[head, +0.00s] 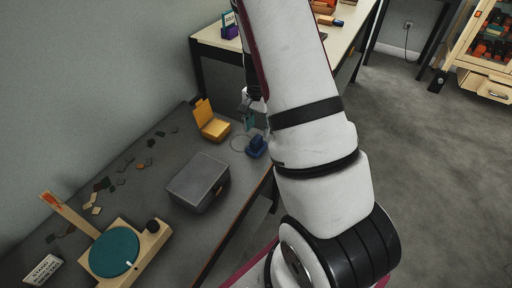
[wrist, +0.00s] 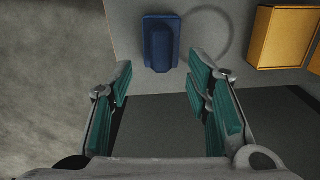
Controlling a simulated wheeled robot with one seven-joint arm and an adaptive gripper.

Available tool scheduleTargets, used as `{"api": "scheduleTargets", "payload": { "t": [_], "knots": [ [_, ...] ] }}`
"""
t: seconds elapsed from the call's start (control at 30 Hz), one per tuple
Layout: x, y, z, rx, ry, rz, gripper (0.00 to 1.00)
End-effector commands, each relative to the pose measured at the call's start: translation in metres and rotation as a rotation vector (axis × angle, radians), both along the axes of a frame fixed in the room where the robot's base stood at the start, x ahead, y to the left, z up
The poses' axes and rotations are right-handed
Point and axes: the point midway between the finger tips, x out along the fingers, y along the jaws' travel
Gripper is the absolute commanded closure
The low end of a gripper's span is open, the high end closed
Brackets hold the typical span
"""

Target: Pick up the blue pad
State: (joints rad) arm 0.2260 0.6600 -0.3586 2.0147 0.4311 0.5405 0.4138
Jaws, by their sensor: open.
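The blue pad (head: 256,146) is a small dark-blue block with a raised middle, near the right edge of the grey table (head: 150,180). In the wrist view the blue pad (wrist: 161,43) lies at the top centre, ahead of the fingertips. My gripper (wrist: 158,78) is open and empty, with teal finger pads spread wide, and does not touch the pad. In the head view my gripper (head: 250,118) is partly hidden by my arm, close to the pad.
An open yellow box (head: 212,126) stands left of the pad, beside a thin ring mark (head: 238,143). A grey box (head: 198,182), a teal disc on a wooden base (head: 115,252) and scattered chips (head: 104,184) share the table. Open floor (head: 430,150) lies to the right.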

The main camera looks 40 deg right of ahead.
Motion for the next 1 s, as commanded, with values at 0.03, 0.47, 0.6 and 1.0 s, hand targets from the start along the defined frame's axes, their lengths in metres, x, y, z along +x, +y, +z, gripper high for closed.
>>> {"api": "scheduleTargets", "payload": {
  "t": [0.03,0.47,0.6,1.0],
  "knots": [
    [0.0,0.0,-0.003,0.0,0.0,0.0,0.55],
    [0.0,0.006,-0.048,0.001,0.001,0.001,0.55],
    [0.0,0.006,-0.057,0.0,0.0,0.001,0.55],
    [0.0,0.006,-0.056,0.0,-0.001,0.001,1.0]
  ]
}}
